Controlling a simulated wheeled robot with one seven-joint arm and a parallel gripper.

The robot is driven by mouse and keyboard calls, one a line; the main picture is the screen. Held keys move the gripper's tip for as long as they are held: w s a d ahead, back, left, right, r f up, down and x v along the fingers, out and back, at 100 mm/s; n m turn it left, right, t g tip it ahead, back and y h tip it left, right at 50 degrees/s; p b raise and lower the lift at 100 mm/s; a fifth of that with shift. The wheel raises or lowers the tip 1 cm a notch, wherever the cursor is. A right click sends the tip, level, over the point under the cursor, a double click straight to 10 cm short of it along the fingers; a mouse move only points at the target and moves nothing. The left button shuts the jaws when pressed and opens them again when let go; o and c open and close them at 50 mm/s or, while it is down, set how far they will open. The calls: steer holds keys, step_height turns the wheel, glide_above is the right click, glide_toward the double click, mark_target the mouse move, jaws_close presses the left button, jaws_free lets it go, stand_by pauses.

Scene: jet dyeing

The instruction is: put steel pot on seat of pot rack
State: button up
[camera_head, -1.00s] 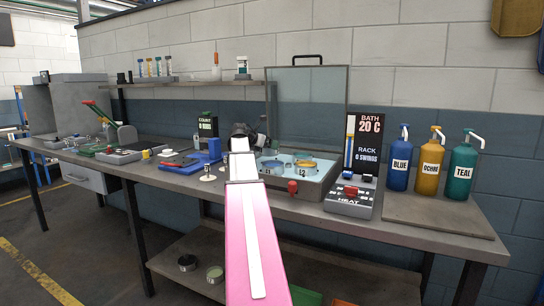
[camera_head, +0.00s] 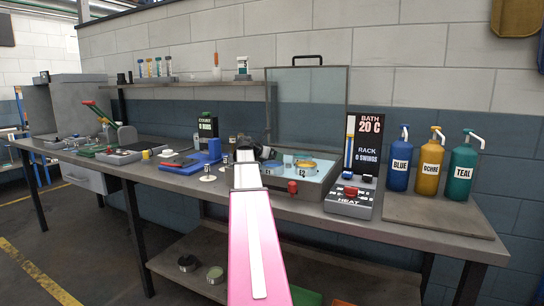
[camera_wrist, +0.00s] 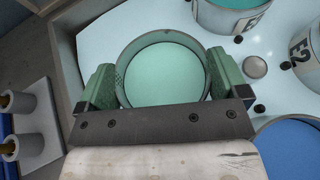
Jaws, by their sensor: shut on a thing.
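The steel pot (camera_wrist: 163,72) is round, with a thin rim and a pale green inside, in the wrist view. My gripper (camera_wrist: 160,88) is shut on it, with green-padded fingers at opposite sides of its rim. In the head view my gripper (camera_head: 258,153) is over the left part of the bath, and I cannot make out the pot there.
Other pots stand close by in the wrist view: one marked E2 (camera_wrist: 305,48), one at the top (camera_wrist: 235,18), and a blue-filled one (camera_wrist: 290,148). The bath's raised glass lid (camera_head: 310,105) stands behind. The heat control box (camera_head: 350,197) is to the right.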

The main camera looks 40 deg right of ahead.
steer(key=o, duration=1)
steer(key=shift+a+r, duration=0.1)
steer(key=v, duration=1.1)
steer(key=shift+a+r, duration=0.1)
steer(key=shift+a, duration=0.3)
